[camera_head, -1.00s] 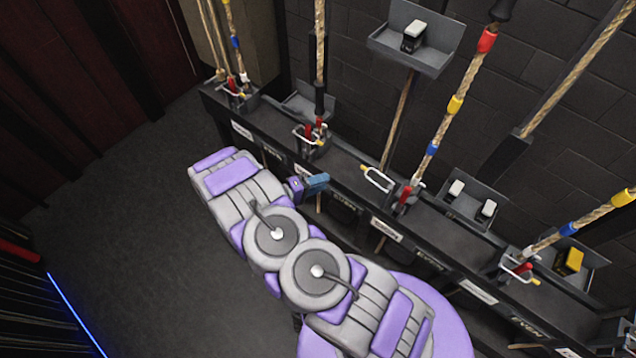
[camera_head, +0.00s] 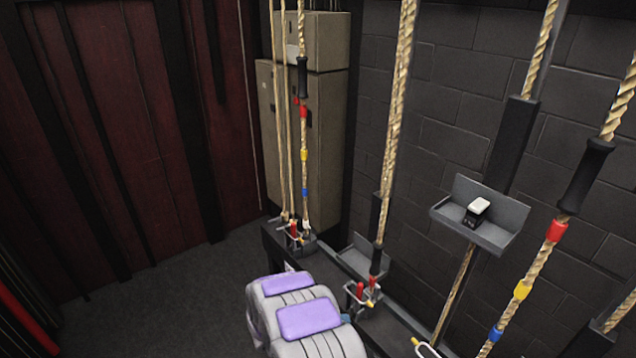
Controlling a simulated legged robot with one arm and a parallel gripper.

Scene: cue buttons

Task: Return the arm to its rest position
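Part of my grey and purple arm (camera_head: 305,322) shows at the bottom middle, beside the black rail and cut off by the lower edge of the picture. My gripper is not in view, so its opening cannot be seen. A button with a white top and dark base (camera_head: 477,211) sits in a grey tray (camera_head: 510,215) on a post at the right.
A black rail (camera_head: 275,240) with levers and rope locks runs along the grey block wall (camera_head: 450,80). Several ropes (camera_head: 400,90) hang above it. A beige cabinet (camera_head: 315,140) stands behind. Dark floor (camera_head: 170,300) lies open at left, before dark red curtains (camera_head: 110,130).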

